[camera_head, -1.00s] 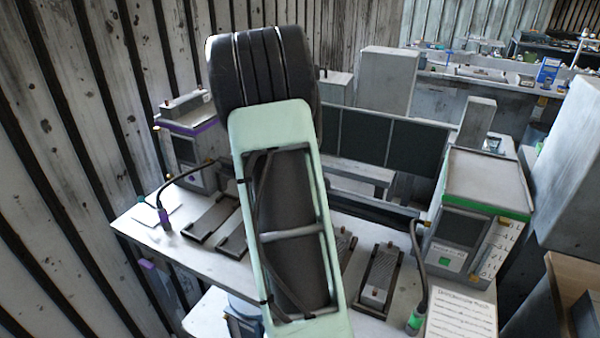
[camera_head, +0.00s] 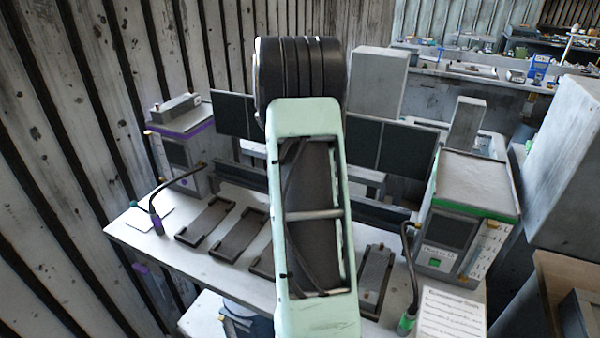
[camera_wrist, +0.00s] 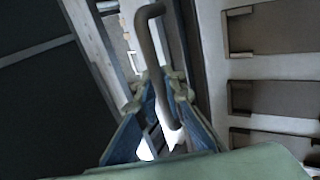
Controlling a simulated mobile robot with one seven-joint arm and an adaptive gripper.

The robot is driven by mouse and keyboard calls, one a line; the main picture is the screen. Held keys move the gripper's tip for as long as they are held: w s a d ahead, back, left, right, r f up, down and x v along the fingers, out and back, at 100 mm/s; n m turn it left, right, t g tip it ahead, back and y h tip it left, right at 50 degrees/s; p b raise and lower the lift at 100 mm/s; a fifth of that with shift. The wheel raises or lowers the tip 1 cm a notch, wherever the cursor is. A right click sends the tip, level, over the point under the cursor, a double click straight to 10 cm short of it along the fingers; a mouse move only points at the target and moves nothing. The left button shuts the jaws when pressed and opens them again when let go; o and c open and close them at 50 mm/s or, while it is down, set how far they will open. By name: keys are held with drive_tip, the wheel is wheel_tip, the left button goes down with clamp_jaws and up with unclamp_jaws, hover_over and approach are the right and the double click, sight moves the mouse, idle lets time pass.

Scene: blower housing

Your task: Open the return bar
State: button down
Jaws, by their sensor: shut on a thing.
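A grey bent bar handle (camera_wrist: 160,75), seemingly the return bar, shows in the upper middle of the wrist view. My gripper (camera_wrist: 164,82) has its blue fingers closed on it, one on each side. In the head view my own arm covers the middle of the bench and hides the gripper and the handle.
A white bench (camera_head: 135,235) carries several dark trays (camera_head: 203,220). A purple-trimmed box (camera_head: 182,150) stands left, a green-trimmed box (camera_head: 465,215) right. Dark panels (camera_head: 405,150) stand behind the bench. A grey cabinet (camera_head: 570,150) borders the right side.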

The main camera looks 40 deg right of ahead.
drive_tip(key=shift+w+d+r, duration=0.1)
drive_tip(key=shift+r, duration=0.15)
drive_tip(key=c, duration=2.1)
unclamp_jaws()
drive_tip(key=shift+o, duration=0.3)
drive_tip(key=shift+f, duration=0.15)
drive_tip(key=v, duration=1.2)
